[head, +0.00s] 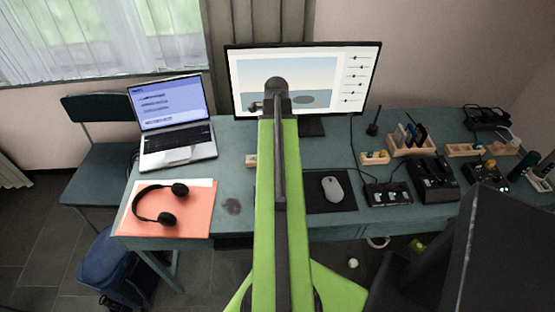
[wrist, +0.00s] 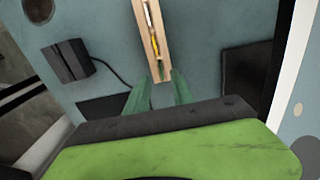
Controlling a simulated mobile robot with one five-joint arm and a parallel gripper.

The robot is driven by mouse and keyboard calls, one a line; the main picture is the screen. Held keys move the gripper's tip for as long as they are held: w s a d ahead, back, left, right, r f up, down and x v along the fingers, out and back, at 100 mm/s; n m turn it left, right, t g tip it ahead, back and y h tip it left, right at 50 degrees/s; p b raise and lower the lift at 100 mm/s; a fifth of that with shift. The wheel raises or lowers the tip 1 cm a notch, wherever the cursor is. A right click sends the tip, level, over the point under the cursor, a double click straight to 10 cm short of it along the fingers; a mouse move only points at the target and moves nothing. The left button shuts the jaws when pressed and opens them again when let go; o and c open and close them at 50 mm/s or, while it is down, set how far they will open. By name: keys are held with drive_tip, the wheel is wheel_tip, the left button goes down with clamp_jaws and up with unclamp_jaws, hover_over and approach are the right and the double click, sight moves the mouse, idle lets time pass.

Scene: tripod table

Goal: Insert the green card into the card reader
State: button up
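My gripper (wrist: 161,78) shows in the wrist view with two green fingers apart and nothing visibly held between them. Its tips point toward the near end of a narrow wooden holder (wrist: 142,12), which contains white, yellow and green items; whether the green one is the green card I cannot tell. In the head view, upright cards (head: 420,134) stand in a wooden holder (head: 413,151), and no green card is clear. Black devices (head: 433,180) and (head: 388,194) stand on the desk; I cannot tell which is the card reader. My arm hides the gripper in the head view.
The desk (head: 231,182) carries a laptop (head: 177,137), headphones (head: 160,204) on an orange folder (head: 196,220), a monitor (head: 240,100) and a mouse (head: 333,189). A dark box with a cable (wrist: 67,61) shows in the wrist view. The right side is crowded.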

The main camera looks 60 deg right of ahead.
wheel_tip(320, 180, down, 5)
drive_tip(key=b, duration=0.3)
drive_tip(key=shift+d+r+b, duration=0.15)
drive_tip(key=shift+r+b, duration=0.05)
drive_tip(key=shift+b, duration=0.1)
drive_tip(key=shift+r, duration=0.2)
drive_tip(key=shift+c, duration=0.4)
clamp_jaws()
